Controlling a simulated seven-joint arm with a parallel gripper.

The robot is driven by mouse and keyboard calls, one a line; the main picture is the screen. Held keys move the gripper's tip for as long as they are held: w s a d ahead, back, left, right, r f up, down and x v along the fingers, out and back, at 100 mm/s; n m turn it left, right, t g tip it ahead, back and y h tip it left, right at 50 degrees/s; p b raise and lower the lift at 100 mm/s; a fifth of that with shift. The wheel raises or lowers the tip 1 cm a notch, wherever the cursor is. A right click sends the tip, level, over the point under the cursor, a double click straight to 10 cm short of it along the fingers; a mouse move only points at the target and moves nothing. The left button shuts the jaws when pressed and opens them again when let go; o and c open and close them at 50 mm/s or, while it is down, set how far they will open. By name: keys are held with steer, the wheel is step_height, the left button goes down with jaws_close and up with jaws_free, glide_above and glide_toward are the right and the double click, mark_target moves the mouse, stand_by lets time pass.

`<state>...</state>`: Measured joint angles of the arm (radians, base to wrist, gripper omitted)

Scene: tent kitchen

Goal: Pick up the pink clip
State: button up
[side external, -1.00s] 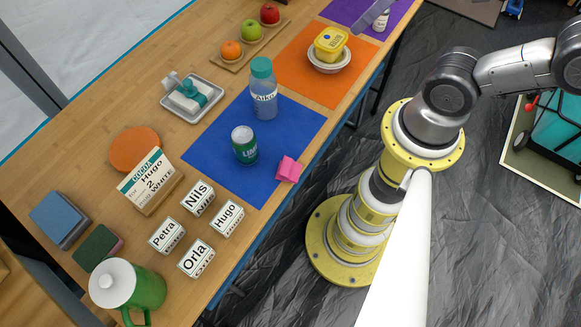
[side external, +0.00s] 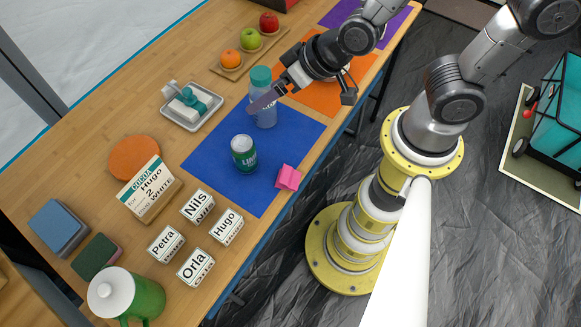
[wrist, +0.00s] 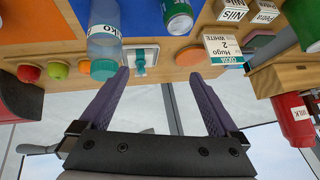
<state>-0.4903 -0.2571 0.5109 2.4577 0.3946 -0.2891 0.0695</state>
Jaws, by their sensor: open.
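The pink clip (side external: 287,177) lies at the right front edge of the blue mat (side external: 212,157), near the table's front edge, in the side external view. I cannot see it in the wrist view. My gripper (side external: 268,97) is above the table by the clear bottle, up and left of the clip and apart from it. In the wrist view my gripper (wrist: 158,76) has its two purple fingers spread, with nothing held between them.
A labelled bottle (side external: 264,117) and a green can (side external: 244,153) stand on the blue mat. Several name blocks (side external: 197,206) stand left of the clip. A soap tray (side external: 172,117) is behind the mat. Bare mat surrounds the clip's left side.

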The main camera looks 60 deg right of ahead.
steer(key=s+a+f+n+g, duration=0.2)
steer(key=s+f, duration=0.4)
steer(key=f, duration=0.3)
steer(key=n+g+h, duration=0.1)
steer(key=n, duration=0.1)
glide_toward(291, 177)
steer(key=f, duration=0.2)
steer(key=shift+w+x, duration=0.15)
steer(key=shift+x, duration=1.6)
steer(key=shift+w+x, duration=0.15)
steer(key=shift+x, duration=1.55)
steer(key=shift+a+r, duration=0.15)
steer(key=c, duration=1.5)
steer(key=shift+r, duration=0.15)
